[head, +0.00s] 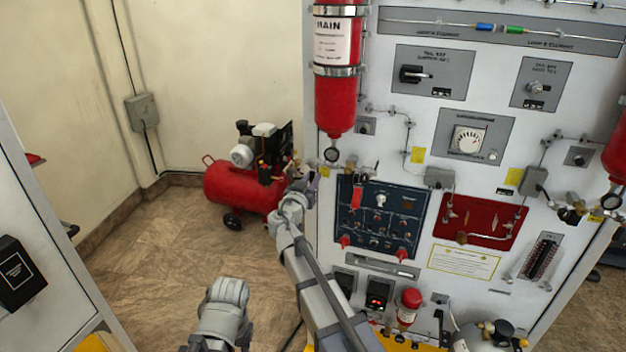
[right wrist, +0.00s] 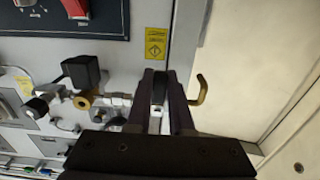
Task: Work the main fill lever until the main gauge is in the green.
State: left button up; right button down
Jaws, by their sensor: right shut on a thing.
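My right gripper (head: 308,183) is at the left edge of the white panel, low beside the red MAIN bottle (head: 335,100). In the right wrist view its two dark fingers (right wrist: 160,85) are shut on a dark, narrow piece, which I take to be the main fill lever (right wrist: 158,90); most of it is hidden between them. A small round gauge (head: 331,154) hangs under the MAIN bottle; its needle and green band are too small to read. My left gripper is not seen; only a grey arm part of mine shows at the bottom.
A brass hook (right wrist: 202,89) sticks out just right of the fingers in the wrist view. A red compressor (head: 240,185) stands on the floor left of the panel. A blue switch panel (head: 380,215) is right of my gripper. The floor at left is clear.

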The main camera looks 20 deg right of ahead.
dwell(0.3)
jog(key=c, duration=0.8)
grip_release()
jog(key=v, duration=0.8)
jog(key=shift+w, duration=0.1)
